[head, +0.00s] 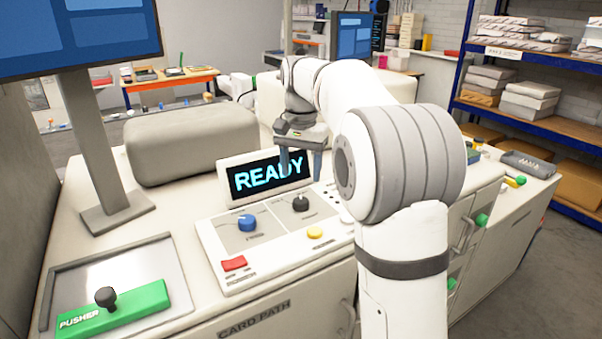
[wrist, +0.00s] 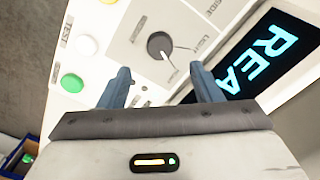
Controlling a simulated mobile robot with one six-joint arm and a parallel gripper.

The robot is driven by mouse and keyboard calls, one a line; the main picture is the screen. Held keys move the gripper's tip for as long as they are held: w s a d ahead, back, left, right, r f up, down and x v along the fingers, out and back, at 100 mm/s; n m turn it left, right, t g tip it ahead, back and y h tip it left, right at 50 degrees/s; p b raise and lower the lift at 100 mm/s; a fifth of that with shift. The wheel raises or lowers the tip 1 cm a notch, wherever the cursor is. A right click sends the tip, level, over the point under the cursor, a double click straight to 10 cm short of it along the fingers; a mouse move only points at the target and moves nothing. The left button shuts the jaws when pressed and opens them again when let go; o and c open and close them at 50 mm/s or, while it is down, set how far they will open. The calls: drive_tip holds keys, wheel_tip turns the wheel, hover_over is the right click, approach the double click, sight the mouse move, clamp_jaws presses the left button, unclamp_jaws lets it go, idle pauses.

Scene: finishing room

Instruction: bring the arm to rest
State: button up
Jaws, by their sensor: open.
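My gripper (head: 300,160) hangs from my white arm above the control panel, in front of the lit READY display (head: 265,176). In the wrist view its two blue fingers (wrist: 160,88) stand apart with nothing between them. A black knob (wrist: 160,45) on the panel shows just beyond the fingertips; in the head view this knob (head: 300,203) is below the gripper. The fingers look apart from the knob, though the exact gap is hard to judge. My arm hides part of the panel's right side.
The panel also bears a blue knob (head: 247,222), a red button (head: 234,263) and a yellow button (head: 315,233). A green pusher (head: 120,309) lies at the front left. A monitor (head: 85,30) stands at the left. Shelves (head: 535,120) stand at the back right.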

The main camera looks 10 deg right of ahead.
drive_tip(key=s+n, duration=0.1)
drive_tip(key=s, duration=0.3)
drive_tip(key=s+f+n+t, duration=0.1)
drive_tip(key=s, duration=0.4)
drive_tip(key=s+f+n, duration=0.1)
drive_tip(key=s, duration=0.3)
drive_tip(key=shift+s, duration=0.2)
drive_tip(key=s+f+n+t, duration=0.1)
drive_tip(key=s+f, duration=0.3)
drive_tip(key=s, duration=0.3)
drive_tip(key=s+f+n, duration=0.2)
drive_tip(key=s+f, duration=0.3)
drive_tip(key=s, duration=0.3)
drive_tip(key=shift+s+f+n+t, duration=0.3)
drive_tip(key=shift+t, duration=0.1)
